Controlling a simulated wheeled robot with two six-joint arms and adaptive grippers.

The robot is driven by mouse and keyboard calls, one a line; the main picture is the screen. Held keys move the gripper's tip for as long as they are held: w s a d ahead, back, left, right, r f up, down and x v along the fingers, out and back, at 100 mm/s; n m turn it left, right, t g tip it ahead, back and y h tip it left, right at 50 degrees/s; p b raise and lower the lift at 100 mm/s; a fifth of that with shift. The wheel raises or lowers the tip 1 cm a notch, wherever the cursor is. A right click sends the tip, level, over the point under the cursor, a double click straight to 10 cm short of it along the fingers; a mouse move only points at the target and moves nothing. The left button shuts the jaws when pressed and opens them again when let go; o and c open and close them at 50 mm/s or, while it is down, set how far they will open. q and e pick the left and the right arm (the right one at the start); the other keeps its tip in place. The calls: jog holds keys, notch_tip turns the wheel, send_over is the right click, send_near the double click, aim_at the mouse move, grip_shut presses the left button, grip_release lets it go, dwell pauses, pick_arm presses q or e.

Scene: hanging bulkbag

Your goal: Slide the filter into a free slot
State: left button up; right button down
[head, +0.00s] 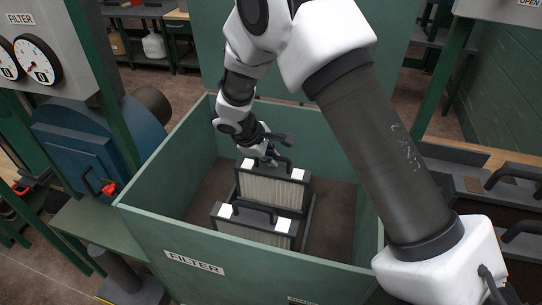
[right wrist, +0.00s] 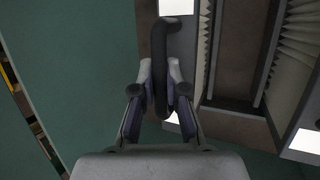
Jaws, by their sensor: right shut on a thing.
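My right gripper (head: 272,152) reaches down into a green bin (head: 150,225) marked FILTER. It is shut on the black handle (right wrist: 174,32) of a filter. In the head view that filter (head: 270,190) is the rear one, with a dark frame, pale pleats and white top patches. It stands upright; its lower part is hidden behind the front filter. The front filter (head: 253,229) stands upright with its own black handle. In the right wrist view, the gripper (right wrist: 160,88) has a finger on each side of the handle. Slot openings are not clearly visible. My left gripper is out of view.
The bin's walls rise around the filters. Bare brown floor (head: 335,205) shows inside the bin to their right. A blue machine (head: 95,135) with a red-handled lever stands left of the bin. Several black handles show on a unit (head: 500,200) at the right.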

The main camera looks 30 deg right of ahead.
jog(key=c, duration=1.1)
grip_release()
jog(key=shift+r, duration=0.1)
jog(key=v, duration=1.2)
